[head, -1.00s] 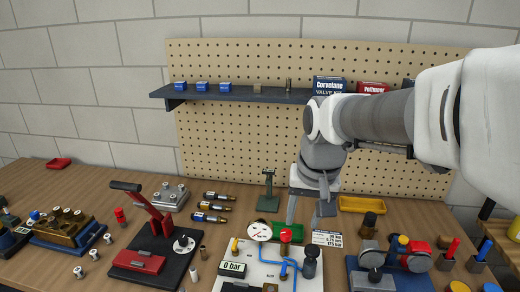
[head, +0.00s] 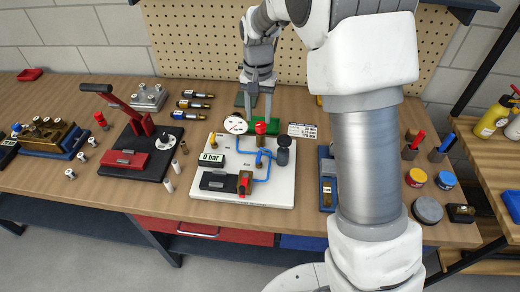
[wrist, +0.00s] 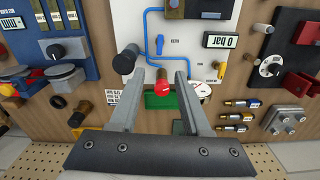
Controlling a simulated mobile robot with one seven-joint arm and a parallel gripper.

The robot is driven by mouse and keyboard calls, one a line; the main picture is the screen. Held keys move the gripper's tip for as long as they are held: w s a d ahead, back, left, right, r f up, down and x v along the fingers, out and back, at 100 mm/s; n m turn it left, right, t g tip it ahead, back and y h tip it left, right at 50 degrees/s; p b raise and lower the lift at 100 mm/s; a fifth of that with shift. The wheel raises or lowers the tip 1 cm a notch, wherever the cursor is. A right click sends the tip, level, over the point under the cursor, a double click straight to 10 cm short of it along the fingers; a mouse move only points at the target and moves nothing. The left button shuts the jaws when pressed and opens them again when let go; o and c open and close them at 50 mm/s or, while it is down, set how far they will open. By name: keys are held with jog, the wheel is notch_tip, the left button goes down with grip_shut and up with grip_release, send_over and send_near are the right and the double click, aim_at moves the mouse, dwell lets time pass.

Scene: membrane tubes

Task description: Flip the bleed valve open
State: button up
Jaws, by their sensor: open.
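A white panel (head: 285,188) on the bench carries a blue pipe, a blue handle (head: 259,160), a yellow lever (head: 211,140), a red knob (head: 260,128) and a round gauge (head: 235,124). I cannot read the small labels, so I cannot tell which handle is the bleed valve. My gripper (head: 257,112) is open and empty, pointing down over the panel's back edge. In the wrist view the red knob (wrist: 162,88) shows between my fingers (wrist: 156,72). The blue handle (wrist: 159,43) is ahead of the fingertips, and the yellow lever (wrist: 220,70) is to their right.
A dark knob (head: 283,142) stands close to the blue handle. A display reading 0 bar (head: 211,159) and a black block (head: 218,181) are on the panel. A red-lever press (head: 142,140) stands at left. A pegboard (head: 200,50) rises behind.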

aim_at(259, 156)
notch_tip(259, 156, down, 16)
jog(key=shift+f+p, duration=0.1)
jog(key=shift+p, duration=0.45)
grip_shut()
